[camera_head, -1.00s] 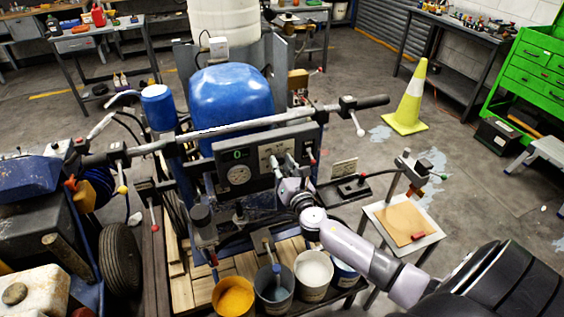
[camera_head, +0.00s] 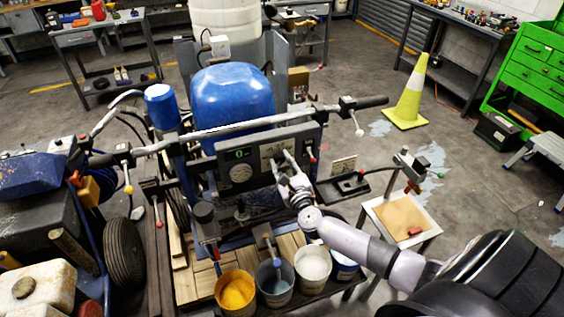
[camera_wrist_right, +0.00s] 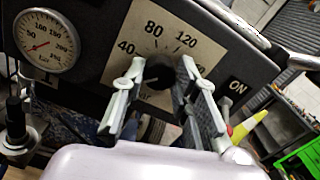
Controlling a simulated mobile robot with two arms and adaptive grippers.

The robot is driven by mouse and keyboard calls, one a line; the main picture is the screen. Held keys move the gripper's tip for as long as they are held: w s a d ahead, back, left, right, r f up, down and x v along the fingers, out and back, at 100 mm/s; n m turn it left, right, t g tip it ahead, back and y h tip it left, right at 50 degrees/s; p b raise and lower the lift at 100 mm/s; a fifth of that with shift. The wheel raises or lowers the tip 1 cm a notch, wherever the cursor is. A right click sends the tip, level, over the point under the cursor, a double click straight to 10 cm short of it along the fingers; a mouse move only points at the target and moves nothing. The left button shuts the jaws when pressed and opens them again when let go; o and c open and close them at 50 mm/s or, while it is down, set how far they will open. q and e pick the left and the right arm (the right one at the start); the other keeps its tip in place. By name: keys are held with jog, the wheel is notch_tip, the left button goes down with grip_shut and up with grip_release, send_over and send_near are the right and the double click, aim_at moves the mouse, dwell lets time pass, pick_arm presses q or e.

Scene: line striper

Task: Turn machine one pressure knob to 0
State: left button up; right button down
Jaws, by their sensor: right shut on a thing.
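The black pressure knob (camera_wrist_right: 159,72) sits on a beige dial plate (camera_wrist_right: 128,57) marked 40, 80 and 120, with the rest of the scale partly covered. My right gripper (camera_wrist_right: 162,85) has one finger on each side of the knob and is shut on it. I cannot tell the knob's exact setting. My left gripper is not in view.
Several paint buckets (camera_head: 236,291) stand below the panel. A handlebar (camera_head: 225,128) crosses above it. A yellow cone (camera_head: 408,97) stands on the floor at right.

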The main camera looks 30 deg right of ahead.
jog(key=shift+f, duration=0.2)
dwell(0.3)
jog(key=c, duration=1.6)
grip_release()
jog(key=o, duration=0.4)
jog(key=shift+r, duration=0.15)
jog(key=shift+c, duration=0.2)
jog(key=v, duration=1.2)
